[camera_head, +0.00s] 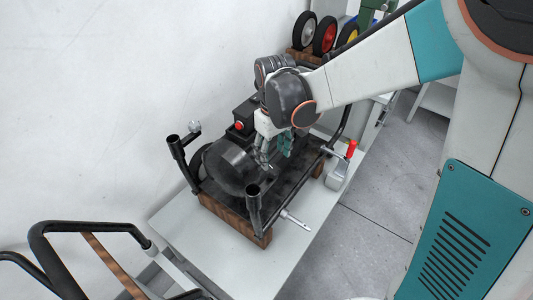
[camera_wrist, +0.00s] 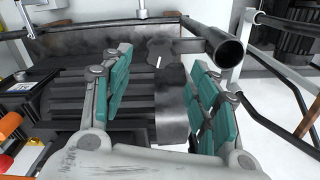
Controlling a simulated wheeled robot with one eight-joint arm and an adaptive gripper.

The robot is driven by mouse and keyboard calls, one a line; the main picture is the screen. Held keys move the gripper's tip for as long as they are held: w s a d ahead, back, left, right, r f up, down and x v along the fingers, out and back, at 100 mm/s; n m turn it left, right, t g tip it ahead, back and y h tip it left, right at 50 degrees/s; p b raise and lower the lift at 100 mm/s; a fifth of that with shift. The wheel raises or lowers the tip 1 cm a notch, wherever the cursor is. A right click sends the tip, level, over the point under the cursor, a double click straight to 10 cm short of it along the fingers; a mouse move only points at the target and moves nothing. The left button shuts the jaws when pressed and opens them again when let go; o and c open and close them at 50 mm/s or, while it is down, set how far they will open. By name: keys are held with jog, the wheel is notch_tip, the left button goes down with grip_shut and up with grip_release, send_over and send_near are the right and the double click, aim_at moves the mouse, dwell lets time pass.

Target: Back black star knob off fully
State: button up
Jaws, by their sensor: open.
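The black star knob (camera_wrist: 160,52) shows in the wrist view, dark and lobed, with a small white mark on its face. It sits beside a black tube (camera_wrist: 228,50) with an open end. My gripper (camera_wrist: 161,62) is open, with one teal-padded finger on each side of the knob in the picture. Gaps show between the knob and both pads. I cannot tell how far the fingertips are from it in depth. In the head view my gripper (camera_head: 268,160) hangs over the machine (camera_head: 225,165); I cannot make out the knob there.
The machine stands on wooden blocks (camera_head: 230,222) on a white table (camera_head: 285,260). A black-handled cart (camera_head: 60,232) is at lower left. Wheels (camera_head: 324,36) stand behind. Open floor lies right.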

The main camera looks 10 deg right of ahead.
aim_at(273, 168)
notch_tip(273, 168, down, 6)
jog(key=shift+f+b, duration=0.1)
jog(key=shift+b, duration=0.7)
jog(key=c, duration=1.1)
